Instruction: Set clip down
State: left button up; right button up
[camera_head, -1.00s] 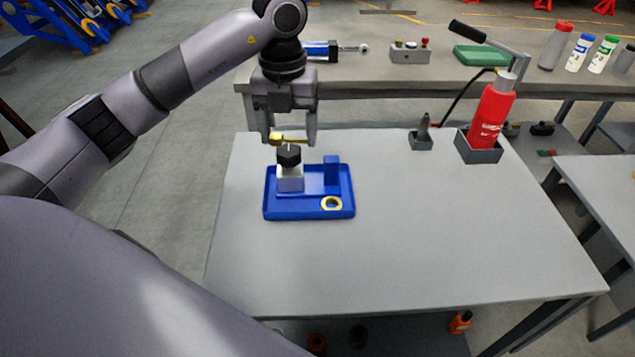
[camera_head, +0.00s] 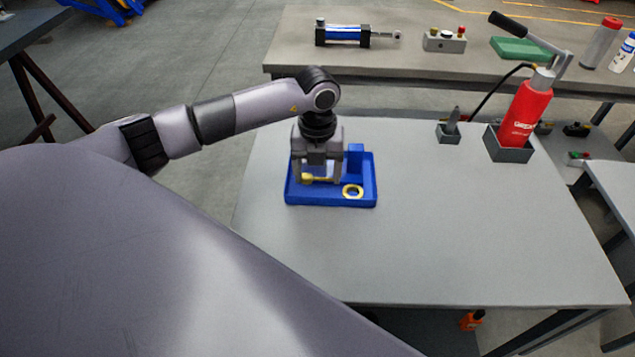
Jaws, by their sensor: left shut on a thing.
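A blue tray (camera_head: 296,201) lies on the near grey table. My left gripper (camera_head: 320,179) points down over the tray's left part, its fingers low inside the tray outline. It is shut on a small yellow clip (camera_head: 311,178), which shows between and beside the fingertips. I cannot tell whether the clip touches the tray. A yellow ring (camera_head: 353,191) lies in the tray's front right, apart from the gripper. The pale block with a black knob in the tray is mostly hidden by the gripper. My right gripper is out of view.
A red pump bottle (camera_head: 525,115) in a grey holder and a small grey holder (camera_head: 448,132) stand at the table's back right. The grey table (camera_head: 450,230) is clear right of and in front of the tray. A bench (camera_head: 410,70) with tools stands behind.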

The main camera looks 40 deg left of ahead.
aim_at(317, 178)
pick_arm(q)
jog(key=shift+f, duration=2.15)
jog(key=shift+f, duration=0.1)
jog(key=o, duration=0.8)
jog(key=shift+o, duration=0.2)
notch_tip(317, 178, up, 12)
jog(key=shift+r, duration=0.15)
